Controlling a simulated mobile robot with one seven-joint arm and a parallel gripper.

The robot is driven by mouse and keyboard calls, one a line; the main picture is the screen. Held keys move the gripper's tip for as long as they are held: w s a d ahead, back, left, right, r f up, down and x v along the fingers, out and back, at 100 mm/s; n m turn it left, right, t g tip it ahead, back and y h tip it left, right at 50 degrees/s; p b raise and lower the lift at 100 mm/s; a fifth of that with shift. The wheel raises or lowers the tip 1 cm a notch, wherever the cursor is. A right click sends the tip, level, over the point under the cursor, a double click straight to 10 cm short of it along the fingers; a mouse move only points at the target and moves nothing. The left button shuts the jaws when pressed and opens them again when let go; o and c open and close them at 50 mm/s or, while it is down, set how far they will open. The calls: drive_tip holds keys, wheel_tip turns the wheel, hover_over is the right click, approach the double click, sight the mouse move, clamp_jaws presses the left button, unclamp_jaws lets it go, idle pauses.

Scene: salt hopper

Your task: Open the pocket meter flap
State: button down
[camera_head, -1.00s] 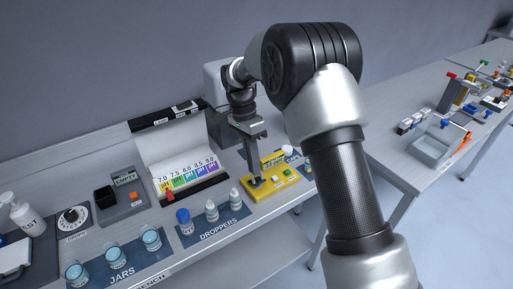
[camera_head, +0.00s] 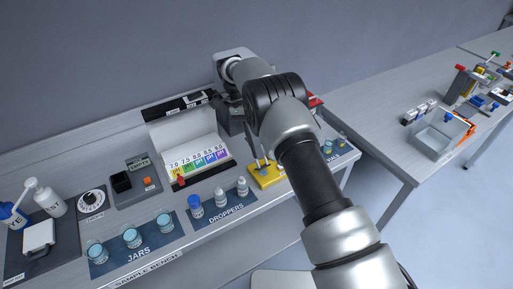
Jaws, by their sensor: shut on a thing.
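The yellow pocket meter (camera_head: 267,180) lies at the right part of the sample bench, partly hidden by my arm. My gripper (camera_head: 261,164) comes down onto the meter's upper side. Its fingers look close together, closed at what appears to be the flap. The flap itself is too small and too covered to tell how far it is raised.
A second table (camera_head: 385,125) holds a clear tray (camera_head: 437,142).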

drive_tip(key=c, duration=1.9)
unclamp_jaws()
wheel_tip(320, 180, up, 10)
drive_tip(key=shift+b, duration=0.35)
